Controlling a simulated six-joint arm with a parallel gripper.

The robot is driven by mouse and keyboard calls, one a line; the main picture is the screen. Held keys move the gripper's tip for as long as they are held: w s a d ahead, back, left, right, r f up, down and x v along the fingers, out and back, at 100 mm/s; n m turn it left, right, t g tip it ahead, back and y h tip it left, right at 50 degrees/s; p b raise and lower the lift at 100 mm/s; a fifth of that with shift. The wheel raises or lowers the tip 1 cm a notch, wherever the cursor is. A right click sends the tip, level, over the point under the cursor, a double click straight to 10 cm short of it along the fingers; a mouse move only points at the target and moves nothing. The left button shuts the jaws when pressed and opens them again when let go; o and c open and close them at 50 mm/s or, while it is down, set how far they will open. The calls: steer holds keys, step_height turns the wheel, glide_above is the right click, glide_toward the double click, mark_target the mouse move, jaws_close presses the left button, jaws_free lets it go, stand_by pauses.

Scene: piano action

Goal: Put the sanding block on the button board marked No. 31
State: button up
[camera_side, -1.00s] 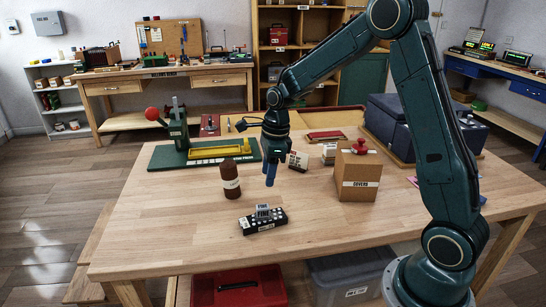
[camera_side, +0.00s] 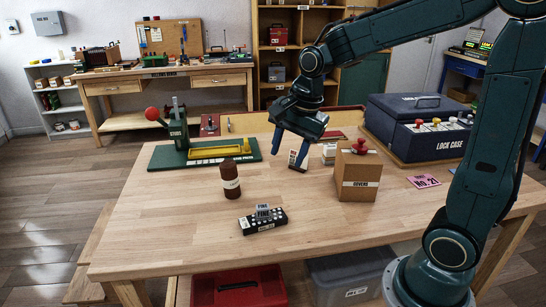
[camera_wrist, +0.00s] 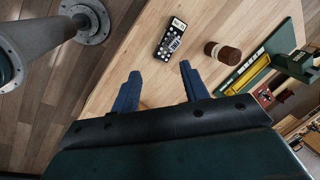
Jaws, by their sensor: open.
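The sanding block, a small grey block marked FINE (camera_side: 264,211), rests on top of a black button board (camera_side: 250,228) with white buttons, on the near middle of the bench. My gripper (camera_side: 290,151) is open and empty, raised above the bench, behind and to the right of the board. Its two blue fingers stand apart in the wrist view (camera_wrist: 160,86).
A cardboard box (camera_side: 357,177) with a red knob stands right, beside a pink card (camera_side: 424,181). A green glue press (camera_side: 200,154) and a lock case (camera_side: 420,128) are farther back. The bench front is clear.

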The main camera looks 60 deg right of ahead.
steer(key=s+a+r+n+t, duration=0.1)
steer(key=s+r+n, duration=0.1)
steer(key=s+n, duration=0.6)
steer(key=s+a+r+n+t, duration=0.1)
steer(key=s+a+r+n, duration=0.1)
steer(key=s+n, duration=0.6)
steer(key=shift+s+a+r+t, duration=0.25)
steer(key=shift+s+t, duration=0.15)
steer(key=shift+s, duration=0.15)
stand_by(0.4)
